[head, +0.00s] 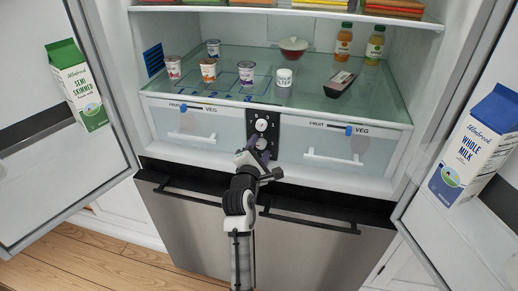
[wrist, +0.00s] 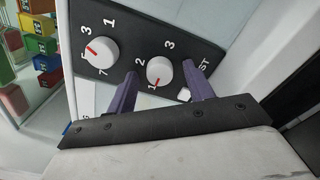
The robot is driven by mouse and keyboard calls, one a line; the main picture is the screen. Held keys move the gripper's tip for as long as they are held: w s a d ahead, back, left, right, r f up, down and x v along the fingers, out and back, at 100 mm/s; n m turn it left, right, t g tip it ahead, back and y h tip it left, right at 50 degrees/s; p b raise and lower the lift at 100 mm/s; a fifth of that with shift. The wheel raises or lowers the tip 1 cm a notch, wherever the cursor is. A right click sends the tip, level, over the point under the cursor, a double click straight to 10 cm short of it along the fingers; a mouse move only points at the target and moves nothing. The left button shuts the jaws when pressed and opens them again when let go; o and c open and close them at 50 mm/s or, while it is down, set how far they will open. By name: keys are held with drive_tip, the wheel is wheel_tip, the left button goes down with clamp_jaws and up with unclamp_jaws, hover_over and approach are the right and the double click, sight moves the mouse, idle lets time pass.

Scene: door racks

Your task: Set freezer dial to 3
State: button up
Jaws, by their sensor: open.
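A black control panel (head: 251,127) between the two drawers carries two white dials with red marks. In the wrist view, the left dial (wrist: 104,54) has odd numbers around it, and its mark points between 3 and 5. The right dial (wrist: 160,70) has 1, 2 and 3 around it, and its mark points at 1. Which dial is the freezer one cannot be read. My gripper (wrist: 160,69) is open, its purple fingers on either side of the right dial. Whether they touch it is unclear. In the head view, my gripper (head: 258,158) covers the panel's lower part.
Clear drawers (head: 190,128) flank the panel, each with a blue slider. A glass shelf (head: 215,88) above holds cups and bottles. Open doors with milk cartons (head: 78,85) stand on both sides.

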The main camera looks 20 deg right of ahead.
drive_tip(key=c, duration=1)
drive_tip(key=shift+o, duration=0.2)
